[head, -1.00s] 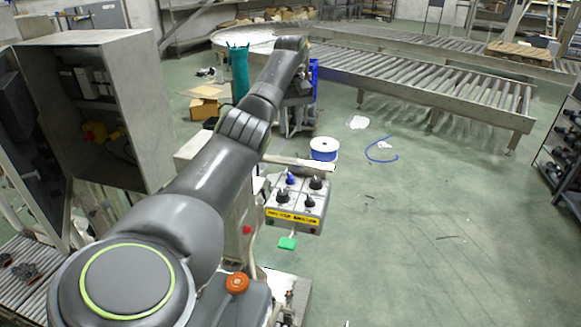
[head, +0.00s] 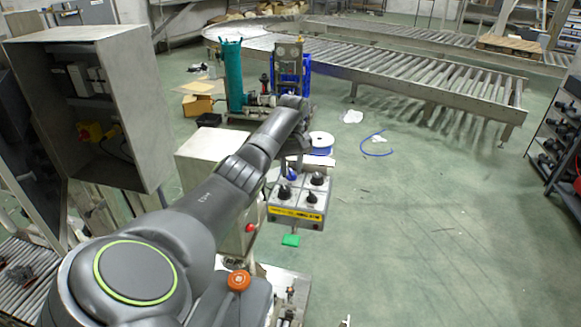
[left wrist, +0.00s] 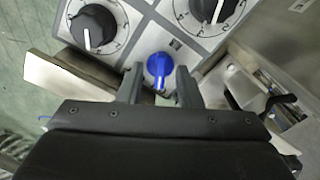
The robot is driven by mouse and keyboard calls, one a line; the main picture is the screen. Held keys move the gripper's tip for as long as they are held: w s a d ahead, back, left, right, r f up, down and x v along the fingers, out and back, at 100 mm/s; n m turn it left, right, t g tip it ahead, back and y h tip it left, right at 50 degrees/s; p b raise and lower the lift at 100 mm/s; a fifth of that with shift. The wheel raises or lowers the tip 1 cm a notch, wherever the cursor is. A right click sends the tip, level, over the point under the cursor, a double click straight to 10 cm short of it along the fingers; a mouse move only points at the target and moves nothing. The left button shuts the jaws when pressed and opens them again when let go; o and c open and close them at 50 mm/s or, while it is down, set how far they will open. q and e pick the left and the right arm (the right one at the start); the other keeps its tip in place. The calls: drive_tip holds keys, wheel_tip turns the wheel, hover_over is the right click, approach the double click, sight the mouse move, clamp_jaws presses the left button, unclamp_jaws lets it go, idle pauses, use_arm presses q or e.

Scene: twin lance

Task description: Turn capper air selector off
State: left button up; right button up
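A grey control box (head: 297,205) with a yellow label strip carries a blue knob (head: 291,174) and several black knobs (head: 317,179). The lettering is too small to read, so I cannot tell by name which knob is the capper air selector. In the left wrist view, the blue knob (left wrist: 160,68) stands between the fingertips of my left gripper (left wrist: 158,78), its pointer lying roughly up and down the picture. The fingers are apart, with a gap showing on each side of the knob. Black dial knobs (left wrist: 94,25) sit beyond it. My right gripper is not in view.
A green tag (head: 290,240) hangs below the box. A pale cabinet (head: 212,160) stands left of it, and a white and blue spool (head: 320,143) lies behind. A roller conveyor (head: 430,85) runs across the back. The floor to the right is mostly clear.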

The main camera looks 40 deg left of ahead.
use_arm(q)
drive_tip(key=shift+c, duration=0.3)
clamp_jaws()
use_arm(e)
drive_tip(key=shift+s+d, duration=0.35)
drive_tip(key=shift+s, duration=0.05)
use_arm(q)
drive_tip(key=shift+m, duration=0.3)
drive_tip(key=m, duration=0.9)
drive_tip(key=shift+r+m, duration=0.1)
drive_tip(key=shift+m, duration=1)
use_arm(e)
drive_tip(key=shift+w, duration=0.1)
